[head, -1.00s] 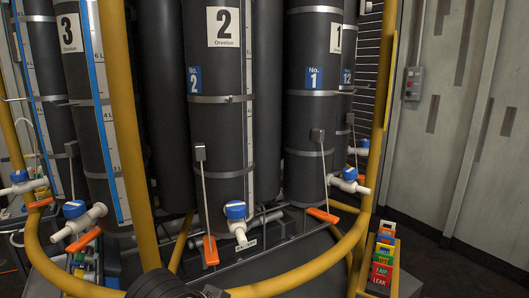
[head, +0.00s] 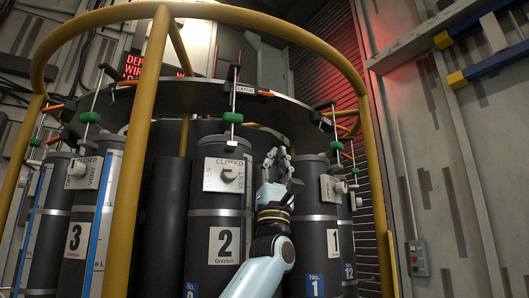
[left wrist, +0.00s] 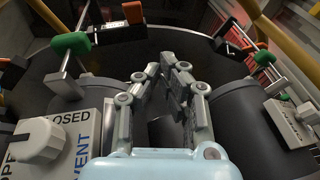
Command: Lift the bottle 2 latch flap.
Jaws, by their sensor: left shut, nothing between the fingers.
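Bottle 2 (head: 222,236) is a dark cylinder in the middle of the head view, with a white CLOSED/VENT valve plate (head: 208,174) near its top. Above it, a small dark latch flap (head: 245,91) with a LATCH label and an orange end sits at the rim of the round black plate. The latch flap (left wrist: 118,34) and its orange tab also show in the left wrist view, at upper left. My left gripper (head: 277,155) is shut and empty, right of bottle 2's top and below the latch. Its fingers (left wrist: 170,72) are clear of the latch. My right gripper is out of view.
A thin rod with a green knob (head: 232,117) stands over bottle 2. A yellow rail frame (head: 140,150) curves around the bottles. Bottle 3 (head: 76,238) is at left, bottle 1 (head: 314,240) at right. A lit red sign (head: 133,66) hangs behind.

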